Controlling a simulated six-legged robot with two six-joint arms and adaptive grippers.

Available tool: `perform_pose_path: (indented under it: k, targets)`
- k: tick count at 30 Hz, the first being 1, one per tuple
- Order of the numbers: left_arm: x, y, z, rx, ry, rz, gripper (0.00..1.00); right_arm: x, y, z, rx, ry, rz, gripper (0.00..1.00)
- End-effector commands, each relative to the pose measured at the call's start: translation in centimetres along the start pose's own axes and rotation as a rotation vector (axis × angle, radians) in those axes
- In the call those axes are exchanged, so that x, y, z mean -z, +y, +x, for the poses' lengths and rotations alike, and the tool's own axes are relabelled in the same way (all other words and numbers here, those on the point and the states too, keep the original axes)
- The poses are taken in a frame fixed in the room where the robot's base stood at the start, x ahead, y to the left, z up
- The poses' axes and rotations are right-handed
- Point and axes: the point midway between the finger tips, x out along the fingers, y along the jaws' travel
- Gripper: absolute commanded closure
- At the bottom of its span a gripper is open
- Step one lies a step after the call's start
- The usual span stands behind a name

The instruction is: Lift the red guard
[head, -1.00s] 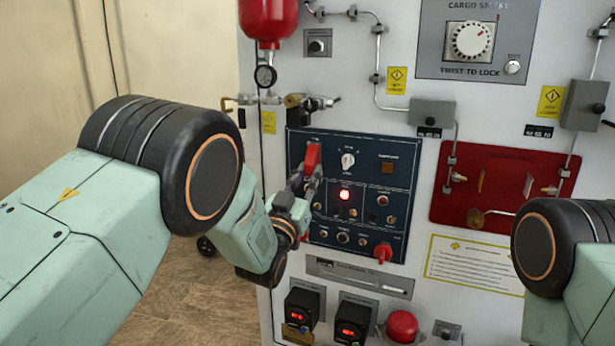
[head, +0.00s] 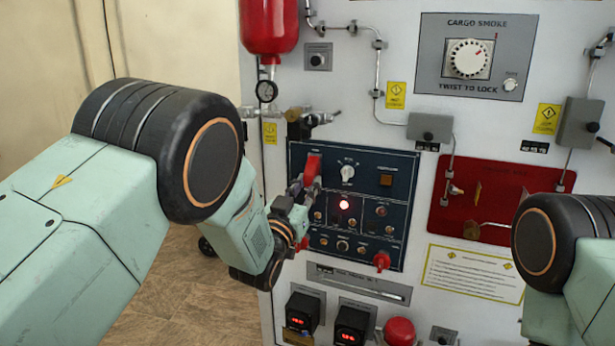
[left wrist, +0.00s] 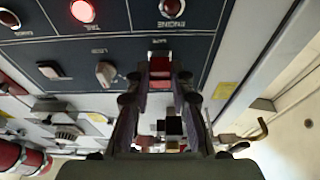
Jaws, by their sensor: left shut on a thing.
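The red guard (head: 313,166) is at the upper left of the dark blue switch panel (head: 400,165). My left gripper (head: 309,184) reaches it from the lower left and is shut on it. In the left wrist view, red (left wrist: 160,77) shows between the two fingertips (left wrist: 160,88), close to the panel face. The fingers hide part of the guard, and how far it is tilted is hard to tell. My right arm enters at the right edge, with its gripper out of view.
A lit red lamp (head: 344,204), a white rotary knob (head: 347,172) and a red knob (head: 382,261) are on the same panel. A red bottle (head: 268,25) and pipes are above. Two black display boxes (head: 302,311) and a red button (head: 399,331) are below.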

Motion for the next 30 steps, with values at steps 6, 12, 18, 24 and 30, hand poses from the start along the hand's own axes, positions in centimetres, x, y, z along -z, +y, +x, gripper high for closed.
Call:
perform_pose_path:
  k: [6,12,18,24,30]
  targets:
    - [1.6,0.0,-0.3,0.0,-0.134,0.0,1.0,0.0,0.0,-4.2,0.0,0.0,0.0,1.0]
    - [2.3,0.0,-0.7,-0.001,-0.251,0.001,1.0,0.0,-0.1,-7.1,0.0,0.0,0.0,1.0]
    - [2.8,0.0,-0.9,0.0,-0.35,0.0,1.0,0.0,-0.1,-9.5,0.0,0.0,0.0,1.0]
    - [3.2,0.0,-1.0,0.0,-0.42,0.0,1.0,0.0,-0.1,-11.1,0.0,0.0,0.0,1.0]
    - [3.3,0.0,-1.1,0.0,-0.462,0.0,1.0,0.0,-0.1,-12.0,0.0,0.0,0.0,1.0]
